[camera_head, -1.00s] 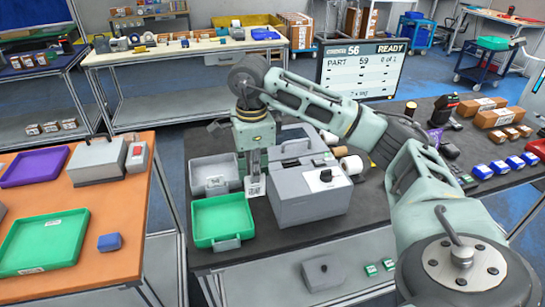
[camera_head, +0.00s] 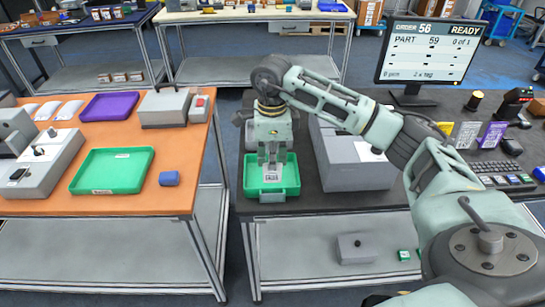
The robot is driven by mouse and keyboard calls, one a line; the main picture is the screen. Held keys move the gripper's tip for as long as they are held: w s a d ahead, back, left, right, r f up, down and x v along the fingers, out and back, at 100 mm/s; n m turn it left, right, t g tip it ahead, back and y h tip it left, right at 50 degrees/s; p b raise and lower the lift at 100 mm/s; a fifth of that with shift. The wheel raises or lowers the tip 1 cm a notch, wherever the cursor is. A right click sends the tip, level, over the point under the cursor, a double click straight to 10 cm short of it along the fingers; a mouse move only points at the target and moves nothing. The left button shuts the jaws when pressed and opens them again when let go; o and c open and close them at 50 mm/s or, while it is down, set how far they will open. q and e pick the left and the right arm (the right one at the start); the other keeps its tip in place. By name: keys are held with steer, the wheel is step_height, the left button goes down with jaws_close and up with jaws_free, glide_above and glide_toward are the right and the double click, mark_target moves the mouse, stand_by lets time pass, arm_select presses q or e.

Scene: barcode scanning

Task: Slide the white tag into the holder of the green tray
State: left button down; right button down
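The green tray (camera_head: 293,178) sits near the front edge of the dark table, with a small holder (camera_head: 272,197) on its front side. My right gripper (camera_head: 272,162) points down over this tray, its fingers shut on the white tag (camera_head: 273,173). The tag hangs upright with a dark printed code facing me, and appears in front of the tray's floor, apart from the holder. Its exact height above the tray is hard to tell. A second green tray (camera_head: 112,168) lies on the orange table. My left gripper is not in view.
A large grey machine (camera_head: 350,165) stands close to the right of the tray. A grey tray behind is mostly hidden by my gripper. The orange table (camera_head: 190,145) holds a purple tray (camera_head: 108,107), a blue block (camera_head: 169,178) and grey boxes. A monitor (camera_head: 427,52) stands back right.

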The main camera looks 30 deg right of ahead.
mark_target(272, 173)
steer(key=shift+f+b, duration=0.3)
steer(key=shift+f, duration=0.8)
steer(key=shift+f+b, duration=1.5)
steer(key=shift+f, duration=0.05)
steer(key=c, duration=1.9)
jaws_free()
steer(key=shift+o, duration=0.2)
